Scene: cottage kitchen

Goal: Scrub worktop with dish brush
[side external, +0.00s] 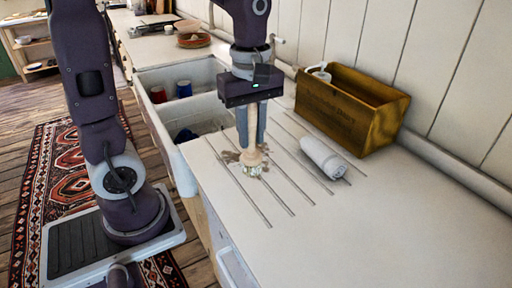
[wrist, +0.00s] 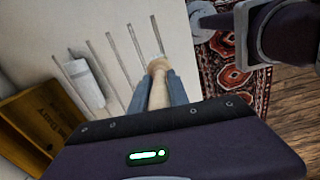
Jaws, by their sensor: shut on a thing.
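The dish brush (side external: 251,154) has a pale wooden handle and points down from my gripper (side external: 251,132). My gripper is shut on its handle. The brush head is low over the grooved part of the white worktop (side external: 360,215) and looks to be touching it. Brownish smears (side external: 229,157) lie on the worktop beside the head. In the wrist view the brush (wrist: 158,70) shows between the two blue-grey fingers, with its head end partly hidden by the handle.
A white rolled cloth (side external: 325,157) lies right of the brush. A wooden crate (side external: 350,108) stands behind it against the wall. A white double sink (side external: 178,76) with a red and a blue cup is at the left. The worktop's front right is clear.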

